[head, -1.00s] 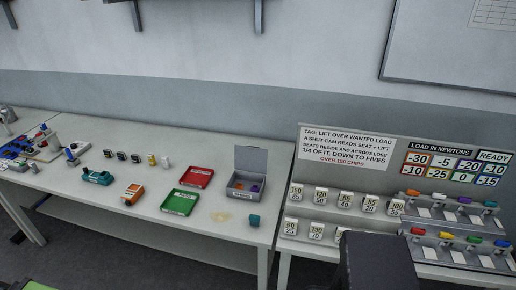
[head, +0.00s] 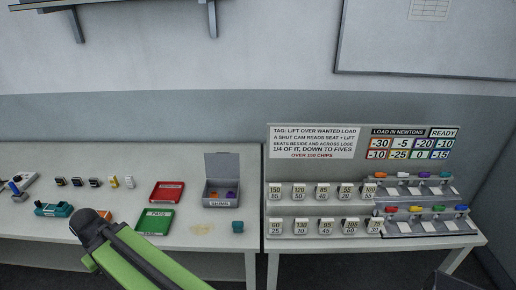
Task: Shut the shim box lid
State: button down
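The shim box (head: 220,203) is a grey open-topped box with a "SHIMS" label on its front, near the right end of the left table. Its lid (head: 222,164) stands upright at the back edge, so the box is open. Orange and purple pieces lie inside. My gripper is not clearly in view. A green and black link of my arm crosses the lower left of the head view, in front of the table and left of the box.
A red tray (head: 167,192) and a green PASS tray (head: 154,221) lie left of the box. Numbered blocks and a sign board (head: 314,142) stand on the right-hand table.

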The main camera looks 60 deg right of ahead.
aim_at(218, 166)
jog(key=z, duration=0.25)
jog(key=i, duration=1)
jog(key=u, duration=0.1)
